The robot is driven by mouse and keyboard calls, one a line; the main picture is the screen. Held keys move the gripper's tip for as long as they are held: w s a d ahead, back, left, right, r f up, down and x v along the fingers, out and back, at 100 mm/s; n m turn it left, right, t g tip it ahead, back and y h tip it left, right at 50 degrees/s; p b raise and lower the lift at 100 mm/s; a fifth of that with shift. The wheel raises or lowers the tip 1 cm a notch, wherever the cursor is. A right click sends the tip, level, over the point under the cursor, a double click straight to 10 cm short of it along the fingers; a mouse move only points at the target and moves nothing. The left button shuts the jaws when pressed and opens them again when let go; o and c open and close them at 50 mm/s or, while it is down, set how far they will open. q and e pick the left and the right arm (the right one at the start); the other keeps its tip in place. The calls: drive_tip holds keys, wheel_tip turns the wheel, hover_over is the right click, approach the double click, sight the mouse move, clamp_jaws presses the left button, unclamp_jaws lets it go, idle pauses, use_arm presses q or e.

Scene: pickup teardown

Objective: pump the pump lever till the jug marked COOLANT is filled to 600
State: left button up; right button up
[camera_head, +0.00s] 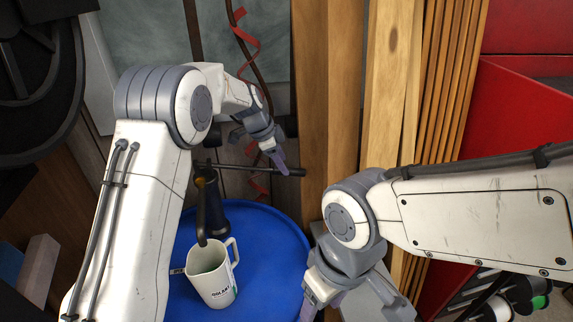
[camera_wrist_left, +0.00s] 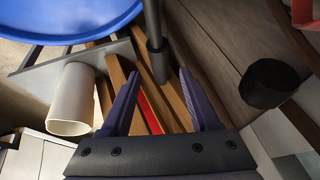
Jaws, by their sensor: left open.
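The white jug (camera_head: 208,276) stands upright on the blue drum top (camera_head: 268,250), under the dark pump spout (camera_head: 202,220). The black pump lever (camera_head: 245,169) reaches right from the pump, roughly level. My left gripper (camera_head: 276,150) is open at the lever's outer end. In the left wrist view the lever's thicker end (camera_wrist_left: 157,60) shows between the open fingertips (camera_wrist_left: 160,78), not clamped. My right gripper (camera_head: 322,302) hangs at the bottom edge, partly cut off; its opening is unclear.
Wooden boards (camera_head: 340,90) stand upright behind the drum. A red cabinet (camera_head: 530,105) is at the right. A red coiled strip (camera_head: 245,40) hangs behind my left gripper. A white cylinder (camera_wrist_left: 70,100) lies left of the fingers in the wrist view.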

use_arm(q)
drive_tip(key=shift+p+x, duration=0.5)
drive_tip(key=shift+x, duration=1.5)
clamp_jaws()
